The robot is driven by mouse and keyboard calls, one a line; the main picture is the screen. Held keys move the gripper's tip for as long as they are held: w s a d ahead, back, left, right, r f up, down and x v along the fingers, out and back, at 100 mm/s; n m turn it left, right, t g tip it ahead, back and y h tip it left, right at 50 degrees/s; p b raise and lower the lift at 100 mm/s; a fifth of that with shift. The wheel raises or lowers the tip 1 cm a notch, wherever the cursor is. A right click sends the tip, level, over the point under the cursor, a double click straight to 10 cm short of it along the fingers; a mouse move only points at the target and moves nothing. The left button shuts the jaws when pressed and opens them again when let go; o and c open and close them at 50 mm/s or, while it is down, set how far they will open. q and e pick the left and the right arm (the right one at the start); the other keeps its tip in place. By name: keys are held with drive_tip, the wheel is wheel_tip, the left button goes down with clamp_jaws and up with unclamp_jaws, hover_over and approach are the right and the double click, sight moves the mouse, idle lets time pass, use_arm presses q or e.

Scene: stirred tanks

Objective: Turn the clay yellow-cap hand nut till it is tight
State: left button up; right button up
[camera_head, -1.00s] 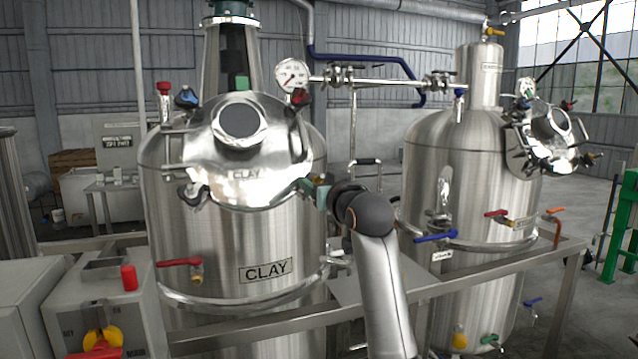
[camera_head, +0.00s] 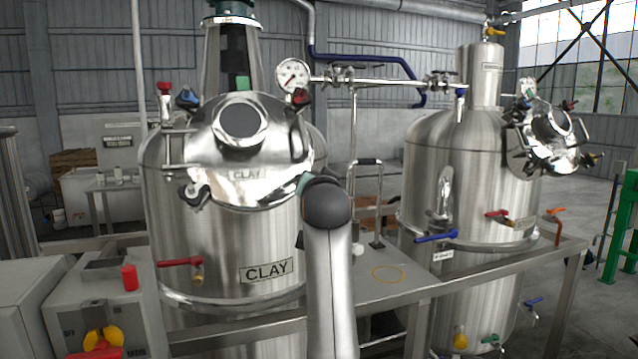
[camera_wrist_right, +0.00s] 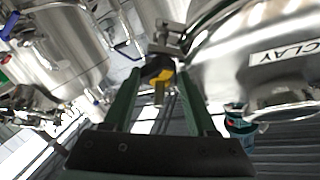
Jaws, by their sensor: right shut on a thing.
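The clay tank (camera_head: 225,235) is a steel vessel labelled CLAY, with a shiny domed lid (camera_head: 215,165). In the right wrist view the yellow-cap hand nut (camera_wrist_right: 166,76) is dark with a yellow cap and sits between my two green fingers. My right gripper (camera_wrist_right: 160,82) is shut on it. In the head view my right wrist covers the nut and most of the gripper at the lid's lower right edge. Whether the nut is tight cannot be told. My left gripper is in neither view.
Other hand nuts, with red (camera_head: 165,88) and blue (camera_head: 187,98) caps, stand around the lid. A pressure gauge (camera_head: 292,76) is above it. A second tank (camera_head: 470,170) stands right. A steel bench (camera_head: 410,283) runs in front. A control box (camera_head: 105,305) is at lower left.

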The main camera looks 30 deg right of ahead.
drive_tip(key=m+g, duration=0.1)
drive_tip(key=m, duration=0.1)
drive_tip(key=m+g+h, duration=0.1)
drive_tip(key=m, duration=0.1)
drive_tip(key=shift+w+a+r+m, duration=0.1)
drive_tip(key=shift+a+m, duration=0.05)
drive_tip(key=shift+m, duration=0.15)
drive_tip(key=m+g, duration=0.3)
drive_tip(key=m, duration=0.2)
drive_tip(key=shift+h, duration=0.3)
drive_tip(key=m+g, duration=0.1)
drive_tip(key=m, duration=0.2)
drive_tip(key=shift+r+m+g+y, duration=0.15)
drive_tip(key=shift+m+g+y, duration=0.15)
drive_tip(key=shift+g+y, duration=0.1)
drive_tip(key=shift+m+g+y, duration=0.5)
drive_tip(key=shift+m+g, duration=0.2)
drive_tip(key=shift+m, duration=0.9)
drive_tip(key=o, duration=1.4)
drive_tip(key=shift+c, duration=0.2)
